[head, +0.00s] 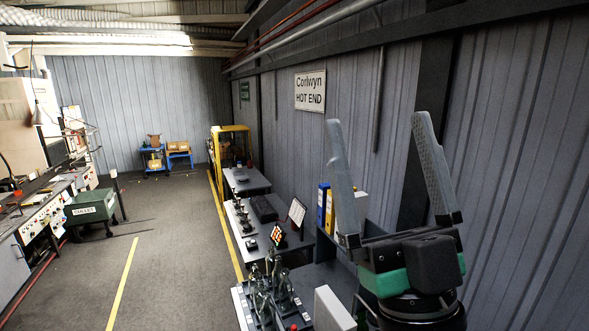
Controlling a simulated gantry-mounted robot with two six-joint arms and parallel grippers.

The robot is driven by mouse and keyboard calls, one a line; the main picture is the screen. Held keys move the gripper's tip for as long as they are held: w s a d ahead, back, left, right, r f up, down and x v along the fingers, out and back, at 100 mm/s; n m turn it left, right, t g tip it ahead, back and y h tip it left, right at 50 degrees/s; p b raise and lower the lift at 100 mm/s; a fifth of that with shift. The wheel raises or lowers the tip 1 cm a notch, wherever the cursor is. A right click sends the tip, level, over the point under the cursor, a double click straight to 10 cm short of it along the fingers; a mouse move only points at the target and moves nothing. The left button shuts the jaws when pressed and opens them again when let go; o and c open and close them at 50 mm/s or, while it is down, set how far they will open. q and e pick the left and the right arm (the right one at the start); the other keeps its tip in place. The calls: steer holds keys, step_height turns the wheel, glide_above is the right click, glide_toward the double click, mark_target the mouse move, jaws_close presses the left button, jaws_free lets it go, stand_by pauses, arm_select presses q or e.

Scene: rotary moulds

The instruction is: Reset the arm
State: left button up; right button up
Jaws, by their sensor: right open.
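My right gripper (384,178) stands large in the lower right of the head view. Its two long grey fingers point upward and are spread wide apart. Nothing is between them; the grey ribbed wall shows behind. Its black and green wrist body is below the fingers, at the bottom right. My left gripper is not in the head view.
Dark workbenches (285,256) with equipment line the right wall, left of my right gripper. Blue and yellow binders (325,207) stand close behind it. A yellow frame (231,129) stands further back. A green cart (91,206) and machines stand left. The middle floor is clear.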

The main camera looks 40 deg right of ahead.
steer(key=w+a+f+n+y, duration=0.1)
steer(key=w+a+n+y, duration=0.2)
steer(key=a+y, duration=0.5)
steer(key=y, duration=0.5)
steer(key=shift+a+n+y, duration=0.15)
steer(key=shift+n+y, duration=0.25)
steer(key=shift+w, duration=0.1)
